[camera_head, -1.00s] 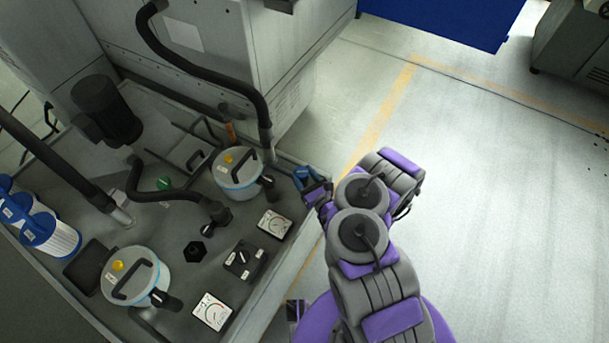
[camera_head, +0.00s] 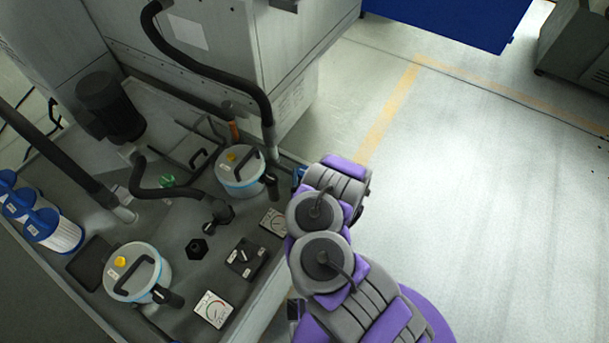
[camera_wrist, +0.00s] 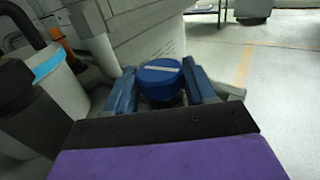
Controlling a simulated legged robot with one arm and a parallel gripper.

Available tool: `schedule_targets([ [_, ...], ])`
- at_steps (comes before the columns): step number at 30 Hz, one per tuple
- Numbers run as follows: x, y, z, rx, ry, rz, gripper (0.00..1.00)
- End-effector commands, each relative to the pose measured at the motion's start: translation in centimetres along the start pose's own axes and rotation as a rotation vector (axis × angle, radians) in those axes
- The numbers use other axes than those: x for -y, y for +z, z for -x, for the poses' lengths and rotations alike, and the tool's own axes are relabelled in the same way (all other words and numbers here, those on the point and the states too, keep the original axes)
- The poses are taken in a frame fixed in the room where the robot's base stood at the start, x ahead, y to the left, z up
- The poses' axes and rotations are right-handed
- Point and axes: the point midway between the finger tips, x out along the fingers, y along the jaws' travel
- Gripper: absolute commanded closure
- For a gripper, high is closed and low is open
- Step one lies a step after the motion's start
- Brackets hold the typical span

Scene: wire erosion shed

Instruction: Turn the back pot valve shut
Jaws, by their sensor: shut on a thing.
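The back pot (camera_head: 240,174) is a white and grey canister with a pale blue band and a black lid handle. Its side also shows at the left of the wrist view (camera_wrist: 62,88). In the wrist view a round blue valve knob (camera_wrist: 161,82) with a white line across its top sits to the right of the pot. My gripper (camera_wrist: 160,70) has its blue fingers on either side of the knob, shut on it. The white line runs nearly crosswise between the fingers. In the head view my arm hides the knob and most of the gripper.
A second pot (camera_head: 137,273) stands at the front left of the grey tray. A dial gauge (camera_head: 274,221) and a black switch box (camera_head: 246,259) lie close to my arm. A large grey cabinet (camera_head: 215,60) rises behind. Open floor lies to the right.

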Motion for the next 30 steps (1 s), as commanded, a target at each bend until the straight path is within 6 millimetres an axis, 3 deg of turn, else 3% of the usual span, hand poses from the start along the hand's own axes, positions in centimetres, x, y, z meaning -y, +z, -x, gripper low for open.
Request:
schedule_targets([
  [16,-0.15,0.11,-0.1,0.004,-0.01,-0.002,0.76],
  [17,-0.16,0.11,-0.1,0.004,-0.01,-0.002,0.44],
  [24,-0.11,0.07,-0.01,0.002,-0.011,-0.001,0.21],
  [30,-0.05,0.04,0.01,0.002,-0.012,-0.001,0.2],
])
